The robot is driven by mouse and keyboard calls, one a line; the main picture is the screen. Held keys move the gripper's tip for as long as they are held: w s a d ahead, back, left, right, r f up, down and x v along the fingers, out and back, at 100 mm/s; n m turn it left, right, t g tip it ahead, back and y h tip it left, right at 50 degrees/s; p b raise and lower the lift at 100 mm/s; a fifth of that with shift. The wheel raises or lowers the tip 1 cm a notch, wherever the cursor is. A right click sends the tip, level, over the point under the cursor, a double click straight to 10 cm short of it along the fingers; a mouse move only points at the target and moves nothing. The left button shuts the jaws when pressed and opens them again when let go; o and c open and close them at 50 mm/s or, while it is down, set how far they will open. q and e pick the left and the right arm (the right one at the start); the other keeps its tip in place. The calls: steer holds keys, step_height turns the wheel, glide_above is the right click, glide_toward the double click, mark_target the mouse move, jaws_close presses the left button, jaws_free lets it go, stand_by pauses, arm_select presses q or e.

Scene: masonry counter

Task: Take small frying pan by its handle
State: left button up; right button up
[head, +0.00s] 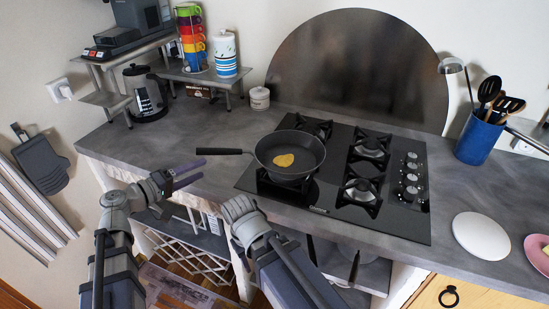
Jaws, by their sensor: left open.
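The small frying pan (308,146) is dark, with a yellow piece of food (284,160) in it. It sits on the left front burner of the black gas hob. Its black handle (222,151) points left over the grey counter. My left gripper (199,172) is open and empty, below and left of the handle near the counter's front edge, and looks apart from it. My right arm (262,232) comes up in front of the counter below the pan; its fingers are hidden, so I cannot tell their state.
A black gas hob (420,222) fills the middle of the counter. A French press (147,94), a shelf with stacked cups (192,40) and a small jar (260,98) stand behind left. A blue utensil pot (478,138) and white plate (481,236) are right. The counter left of the handle is clear.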

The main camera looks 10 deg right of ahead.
mark_target(213, 154)
arm_select(q)
steer(key=shift+n+t+h, duration=0.3)
steer(key=shift+t+h, duration=0.1)
steer(key=shift+t, duration=0.2)
steer(key=shift+w+d+r+b, duration=0.15)
steer(key=shift+w+d+r, duration=0.1)
steer(key=shift+w+d, duration=0.7)
steer(key=shift+w+d+r+b, duration=0.15)
steer(key=shift+w+d+r, duration=0.15)
steer(key=shift+w+d, duration=0.65)
steer(key=shift+w+d+r+b, duration=0.15)
steer(key=shift+w+d+r, duration=0.1)
steer(key=shift+w+d, duration=0.65)
steer(key=shift+a, duration=0.1)
jaws_close()
